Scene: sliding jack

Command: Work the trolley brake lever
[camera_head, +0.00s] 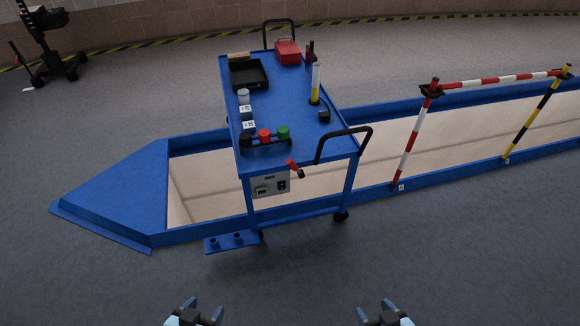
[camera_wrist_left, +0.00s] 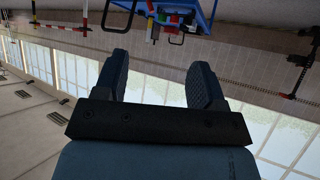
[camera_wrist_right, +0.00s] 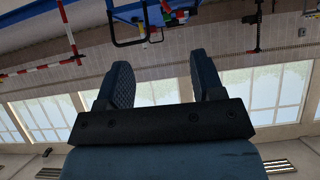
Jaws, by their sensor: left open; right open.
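A blue trolley (camera_head: 284,97) stands across a blue-rimmed pit in the head view. A short lever with a red grip and dark end (camera_head: 294,168) sticks out at its near edge, above a grey control box (camera_head: 270,185). Which part is the brake lever is not certain. A black push handle (camera_head: 343,145) is right of it. My left gripper (camera_head: 202,310) is open and empty at the bottom of the head view, well short of the trolley. My right gripper (camera_head: 385,309) is open and empty to its right. Both wrist views show spread fingers with nothing between them.
Red, green and black knobs (camera_head: 265,136), a black tray (camera_head: 249,74) and a red box (camera_head: 288,51) are on the trolley top. A red-white barrier (camera_head: 407,144) stands at the right over the pit. Grey floor before the trolley is clear.

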